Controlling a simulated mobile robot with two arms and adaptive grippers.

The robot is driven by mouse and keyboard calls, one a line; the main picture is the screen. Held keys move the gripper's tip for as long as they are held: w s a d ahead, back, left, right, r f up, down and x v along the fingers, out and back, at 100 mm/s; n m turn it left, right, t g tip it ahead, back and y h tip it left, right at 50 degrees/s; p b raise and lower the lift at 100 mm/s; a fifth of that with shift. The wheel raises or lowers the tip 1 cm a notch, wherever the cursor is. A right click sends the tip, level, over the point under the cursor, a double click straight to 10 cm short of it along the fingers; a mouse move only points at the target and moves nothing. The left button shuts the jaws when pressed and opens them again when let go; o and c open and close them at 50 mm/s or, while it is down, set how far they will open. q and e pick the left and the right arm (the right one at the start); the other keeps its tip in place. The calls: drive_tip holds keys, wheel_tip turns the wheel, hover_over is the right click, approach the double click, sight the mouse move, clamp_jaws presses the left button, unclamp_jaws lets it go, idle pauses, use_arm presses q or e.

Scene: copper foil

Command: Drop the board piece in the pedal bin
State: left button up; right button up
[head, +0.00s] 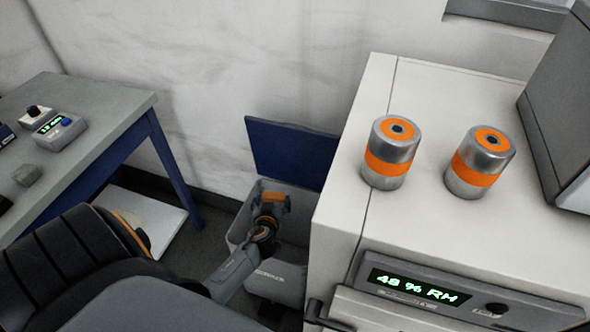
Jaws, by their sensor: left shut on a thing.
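The pedal bin (276,284) is a light grey box on the floor, between the blue-legged table and the white cabinet. Its blue lid (292,152) stands open against the wall. My left gripper (270,200) points down into the bin's open mouth, roughly in the middle of it. It is shut on the board piece, which is mostly hidden by the fingers and the bin. An orange patch shows at the gripper, but I cannot tell whether it is the piece or the gripper. My right gripper is not in view.
The white cabinet (440,88) stands close to the bin's right side, with two orange-banded metal cylinders (388,152) (480,162) on top. A humidity display (415,287) is on its front. The grey table (90,135) at left carries small devices (58,130).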

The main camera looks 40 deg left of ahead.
use_arm(q)
drive_tip(key=shift+f, duration=0.1)
wheel_tip(320, 180, down, 5)
drive_tip(key=b, duration=0.4)
drive_tip(key=shift+s+f, duration=0.1)
drive_tip(key=shift+f, duration=0.1)
drive_tip(key=o, duration=1.2)
drive_tip(key=shift+c, duration=0.2)
